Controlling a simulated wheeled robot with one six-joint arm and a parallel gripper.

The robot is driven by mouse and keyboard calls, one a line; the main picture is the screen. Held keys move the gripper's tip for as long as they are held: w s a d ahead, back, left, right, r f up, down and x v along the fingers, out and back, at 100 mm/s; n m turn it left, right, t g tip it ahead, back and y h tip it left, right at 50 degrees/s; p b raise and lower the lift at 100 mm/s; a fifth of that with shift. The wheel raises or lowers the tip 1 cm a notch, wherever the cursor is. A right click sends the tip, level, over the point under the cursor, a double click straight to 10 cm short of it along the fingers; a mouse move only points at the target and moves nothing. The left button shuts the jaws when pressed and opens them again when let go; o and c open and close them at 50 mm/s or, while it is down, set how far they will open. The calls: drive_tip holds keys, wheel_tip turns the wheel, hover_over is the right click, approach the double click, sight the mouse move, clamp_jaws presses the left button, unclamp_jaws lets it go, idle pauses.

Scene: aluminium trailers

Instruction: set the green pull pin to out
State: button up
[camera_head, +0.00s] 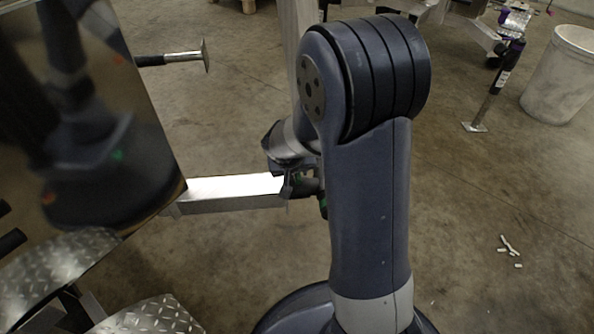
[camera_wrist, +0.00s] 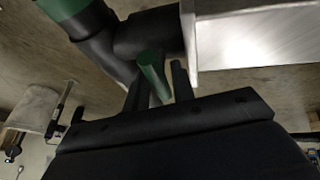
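The green pull pin (camera_wrist: 153,75) is a short green rod in the wrist view, sticking out of a dark fitting beside the silver metal beam. My gripper (camera_wrist: 159,82) has its two dark fingers apart, one on each side of the green pin. A gap shows between the pin and the right finger; contact on the left side is unclear. In the head view my gripper (camera_head: 300,183) is at the end of the silver beam (camera_head: 235,190), mostly behind my arm. Small green parts show there, but the pin is not clearly distinguishable.
A larger dark tube with a green end (camera_wrist: 65,8) is close to the fingers at upper left. A mirror-like trailer panel (camera_head: 100,110) and tread plates (camera_head: 55,270) stand at left. A white bucket (camera_head: 563,75) is at the far right. The right floor is mostly clear.

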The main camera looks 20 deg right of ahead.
drive_tip(key=shift+c, duration=0.2)
clamp_jaws()
drive_tip(key=shift+r, duration=0.1)
drive_tip(key=shift+r+p, duration=1.2)
drive_tip(key=shift+r, duration=0.7)
drive_tip(key=shift+o, duration=0.2)
unclamp_jaws()
